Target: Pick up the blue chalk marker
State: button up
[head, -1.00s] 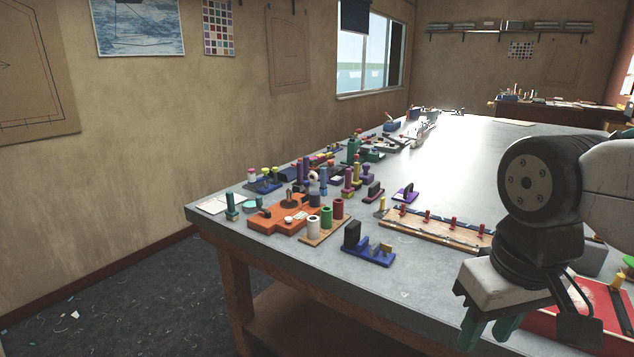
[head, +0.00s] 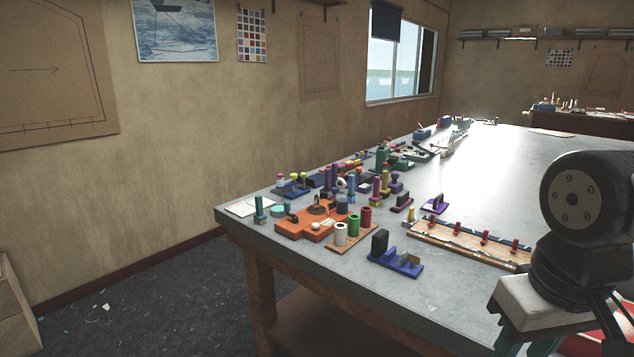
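I cannot tell for sure which item is the blue chalk marker. A blue block with a dark upright piece (head: 395,257) stands near the front edge of the grey table (head: 465,285). Small blue and purple upright pieces (head: 330,178) stand in the crowded group farther back, too small to make out. My gripper (head: 545,343) is at the lower right, far to the right of these things. Its teal fingers are cut off by the bottom edge, so its opening does not show. Nothing is seen held in it.
An orange block (head: 310,221) and a wooden stand with white, green and red cylinders (head: 352,238) crowd the left corner. A wooden rack with red pegs (head: 470,243) lies to the right.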

aim_at(351, 196)
jog(key=u, duration=0.5)
jog(key=k, duration=0.6)
jog(key=u, duration=1.05)
jog(key=i, duration=2.55)
jog(key=z, duration=0.65)
jog(key=i, duration=0.85)
jog(key=z, duration=1.6)
jog(key=i, duration=0.55)
jog(key=z, duration=0.4)
